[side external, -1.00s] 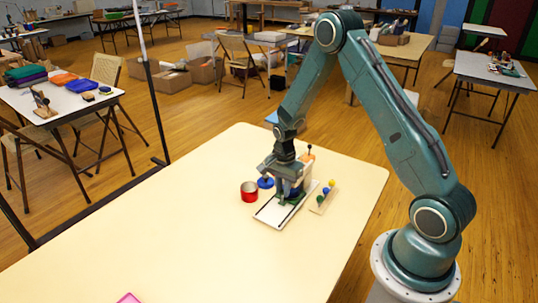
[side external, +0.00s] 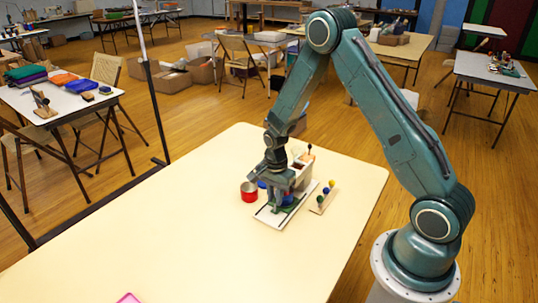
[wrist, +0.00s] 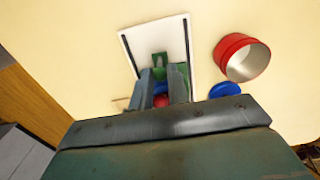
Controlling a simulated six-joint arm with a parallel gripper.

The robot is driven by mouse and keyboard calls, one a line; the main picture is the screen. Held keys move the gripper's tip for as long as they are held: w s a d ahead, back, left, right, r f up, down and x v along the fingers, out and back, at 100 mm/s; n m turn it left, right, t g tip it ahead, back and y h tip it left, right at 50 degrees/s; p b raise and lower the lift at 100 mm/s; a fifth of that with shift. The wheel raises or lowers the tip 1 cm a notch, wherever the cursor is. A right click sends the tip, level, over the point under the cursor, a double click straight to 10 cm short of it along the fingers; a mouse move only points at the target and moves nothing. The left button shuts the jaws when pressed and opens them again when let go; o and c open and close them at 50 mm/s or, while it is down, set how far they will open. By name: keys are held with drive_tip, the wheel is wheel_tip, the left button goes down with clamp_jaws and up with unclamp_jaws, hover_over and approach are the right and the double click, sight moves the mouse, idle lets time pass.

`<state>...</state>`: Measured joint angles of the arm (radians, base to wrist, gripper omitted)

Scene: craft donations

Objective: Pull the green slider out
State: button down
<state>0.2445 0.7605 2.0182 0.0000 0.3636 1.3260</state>
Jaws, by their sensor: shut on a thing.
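The green slider (wrist: 160,62) lies on a white board with dark rails (wrist: 128,40) in the wrist view. It also shows low on the board in the side view (side external: 269,209). My gripper (wrist: 161,76) is shut on the slider, and its fingers cover part of it. In the side view my gripper (side external: 273,204) is low over the board, in front of a cream box (side external: 303,177) at the board's far end. Something red (wrist: 161,101) shows between my fingers in the wrist view.
A red can (side external: 249,194) stands close left of the board. A blue disc (wrist: 225,90) lies beside it. A small rack (side external: 319,207) with coloured balls stands to the right. The table's near part is clear, except a pink item (side external: 128,299) at the front.

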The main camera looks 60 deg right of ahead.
drive_tip(key=shift+a, duration=2.9)
drive_tip(key=c, duration=1.4)
unclamp_jaws()
drive_tip(key=shift+c, duration=0.2)
wheel_tip(320, 180, up, 8)
drive_tip(key=shift+f, duration=0.25)
